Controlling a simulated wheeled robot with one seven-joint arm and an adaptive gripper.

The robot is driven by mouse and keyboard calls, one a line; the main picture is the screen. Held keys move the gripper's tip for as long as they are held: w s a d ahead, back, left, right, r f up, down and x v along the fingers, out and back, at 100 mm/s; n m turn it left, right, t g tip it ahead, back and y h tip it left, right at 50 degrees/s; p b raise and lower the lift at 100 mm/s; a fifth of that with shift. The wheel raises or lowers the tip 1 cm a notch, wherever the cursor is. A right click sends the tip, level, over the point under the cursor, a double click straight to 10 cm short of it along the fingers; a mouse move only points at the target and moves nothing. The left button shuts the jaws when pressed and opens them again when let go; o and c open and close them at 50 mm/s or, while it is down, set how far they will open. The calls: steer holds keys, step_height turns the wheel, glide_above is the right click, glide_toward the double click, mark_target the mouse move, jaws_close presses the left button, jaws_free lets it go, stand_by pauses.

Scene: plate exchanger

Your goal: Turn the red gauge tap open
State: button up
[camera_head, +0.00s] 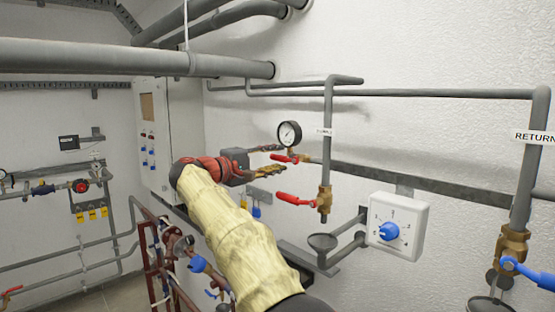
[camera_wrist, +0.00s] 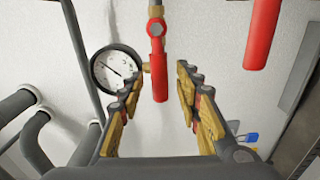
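The red gauge tap handle (camera_head: 280,158) sits just below the round white pressure gauge (camera_head: 289,134) on the wall in the head view. In the wrist view the tap's red handle (camera_wrist: 160,75) hangs from a brass fitting, and the gauge (camera_wrist: 112,68) is left of it. My gripper (camera_head: 284,160) is at the tap, one finger above the handle and one below. In the wrist view my gripper (camera_wrist: 160,80) is open, with the handle's end between its fingertips. A gap shows on both sides, and neither finger seems to touch the handle.
A second red lever (camera_head: 293,199) on a brass valve is below and right of my gripper; it also shows in the wrist view (camera_wrist: 262,35). A white box with a blue knob (camera_head: 389,231) is lower right. A grey vertical pipe (camera_head: 327,150) runs close by.

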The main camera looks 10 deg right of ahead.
steer(key=v, duration=1.1)
